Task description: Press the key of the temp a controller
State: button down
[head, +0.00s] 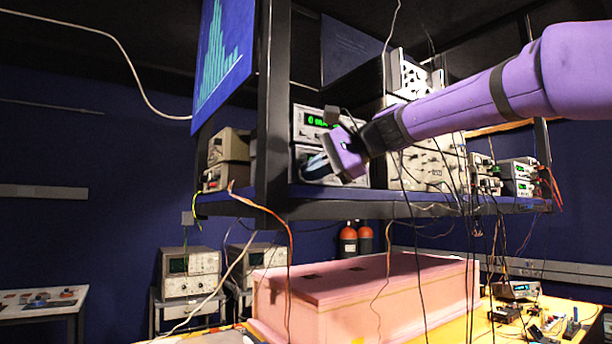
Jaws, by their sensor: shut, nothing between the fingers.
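My gripper (322,166) is at the end of my purple arm, which reaches in from the right. It is shut and empty, in front of the stacked instruments on the raised shelf. An instrument with a green lit display (318,121) sits just above and behind the gripper. A second instrument (304,153) lies below it and is mostly hidden by the gripper. I cannot read any label, so I cannot tell which one is the temp a controller. No key can be made out, and whether the fingertips touch a panel is unclear.
A dark upright post (272,110) stands just left of the gripper. The blue shelf edge (350,192) runs below it. Loose cables hang in front of the shelf. A pink foam enclosure (370,290) lies underneath. More instruments (425,160) stand to the right.

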jog(key=shift+s, duration=0.1)
jog(key=shift+s+d, duration=0.4)
jog(key=shift+s, duration=0.1)
jog(key=shift+s, duration=0.1)
jog(key=shift+s+d, duration=0.7)
jog(key=shift+s, duration=0.3)
jog(key=shift+s+d, duration=0.7)
jog(key=shift+s, duration=0.3)
jog(key=s+d+f+n+h, duration=0.3)
jog(key=s+d+f+h, duration=0.3)
jog(key=s+d+f, duration=0.6)
jog(key=s+d+f+n+t+h, duration=0.1)
jog(key=s+d+f+n+h, duration=0.2)
jog(key=s+d+f, duration=0.9)
notch_tip(320, 180, down, 6)
jog(key=d+h, duration=0.1)
jog(key=h, duration=0.2)
jog(key=shift+s+d+n+t, duration=0.25)
jog(key=shift+d+n+t, duration=0.05)
jog(key=shift+d+n, duration=0.1)
